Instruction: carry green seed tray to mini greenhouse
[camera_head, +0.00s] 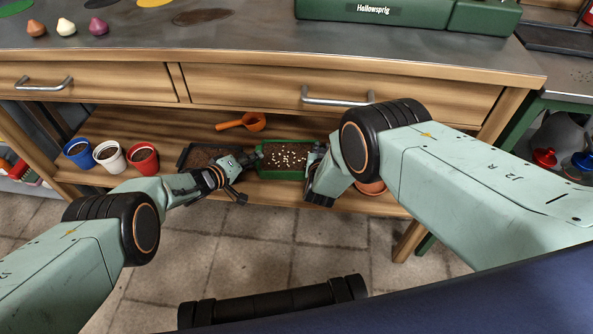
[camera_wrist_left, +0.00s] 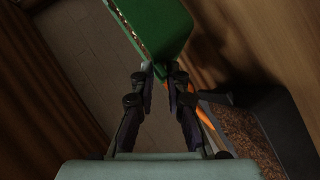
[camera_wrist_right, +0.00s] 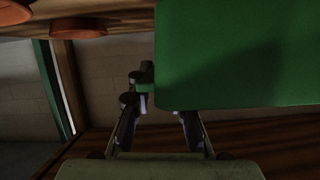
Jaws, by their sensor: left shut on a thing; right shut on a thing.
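The green seed tray (camera_head: 281,174) holds dark soil with pale seeds and is at the lower shelf, under the drawers. My left gripper (camera_head: 249,160) is shut on its left end. My right gripper (camera_head: 316,150) is shut at its right end, partly hidden by my own arm. In the left wrist view the tray (camera_wrist_left: 160,28) reaches up from my left fingertips (camera_wrist_left: 160,72). In the right wrist view the tray's plain green underside or side (camera_wrist_right: 235,55) fills the upper right, beyond my right fingers (camera_wrist_right: 150,88). I cannot make out a mini greenhouse in any view.
A black soil tray (camera_head: 186,158) sits close to the left, partly behind my left gripper. An orange scoop (camera_head: 246,122) lies behind. Blue (camera_head: 78,153), white (camera_head: 109,156) and red (camera_head: 143,158) pots stand further left. A terracotta pot (camera_head: 371,188) is right. Drawers (camera_head: 345,100) hang above.

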